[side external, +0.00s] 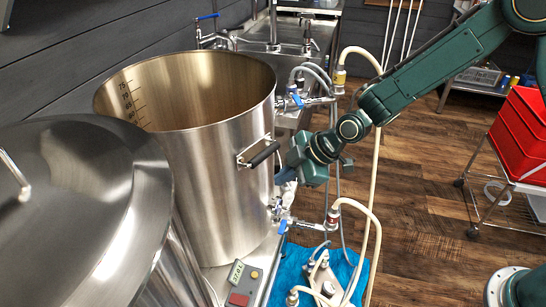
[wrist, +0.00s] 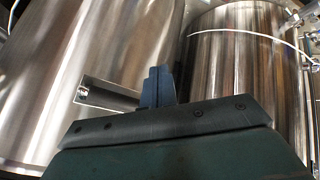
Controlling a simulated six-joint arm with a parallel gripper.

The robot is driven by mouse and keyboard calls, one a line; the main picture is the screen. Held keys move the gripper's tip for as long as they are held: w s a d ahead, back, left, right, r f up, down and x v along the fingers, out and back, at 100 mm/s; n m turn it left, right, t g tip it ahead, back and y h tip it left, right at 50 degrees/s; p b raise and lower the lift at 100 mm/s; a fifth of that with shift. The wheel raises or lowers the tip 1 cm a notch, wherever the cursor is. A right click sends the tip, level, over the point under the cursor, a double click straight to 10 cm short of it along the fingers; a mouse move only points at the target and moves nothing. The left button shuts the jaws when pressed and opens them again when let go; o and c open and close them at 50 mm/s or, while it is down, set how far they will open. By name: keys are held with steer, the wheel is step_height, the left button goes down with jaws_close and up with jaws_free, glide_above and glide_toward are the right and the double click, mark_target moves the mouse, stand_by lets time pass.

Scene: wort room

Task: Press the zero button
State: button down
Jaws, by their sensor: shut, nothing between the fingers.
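A small indicator box (side external: 243,283) with a lit digital display reading about 17.01 sits at the front of the bench, below the tall open kettle. A small orange round button (side external: 254,275) and a larger red square (side external: 238,299) show on its face. I cannot read which one is the zero button. My gripper (side external: 287,176) is well above and to the right of the box, beside the kettle wall under its handle. In the wrist view its dark fingers (wrist: 158,86) are together with nothing between them. The indicator box does not show in the wrist view.
The open steel kettle (side external: 215,175) stands left of my gripper, with a black-gripped handle (side external: 264,154). A lidded vessel (side external: 85,200) fills the front left. Valves, hoses (side external: 365,210) and a pump (side external: 322,285) on a blue cloth crowd below and right. Red crates (side external: 522,130) stand right.

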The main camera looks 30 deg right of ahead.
steer(key=a+f+n+y, duration=0.1)
steer(key=a+f+n, duration=0.35)
steer(key=f, duration=0.75)
steer(key=y, duration=0.1)
glide_above(255, 275)
steer(key=d, duration=0.1)
step_height(255, 275, down, 10)
steer(key=shift+s+r, duration=0.1)
steer(key=shift+s, duration=0.1)
steer(key=shift+f, duration=4.4)
steer(key=shift+f, duration=0.2)
steer(key=shift+f, duration=0.2)
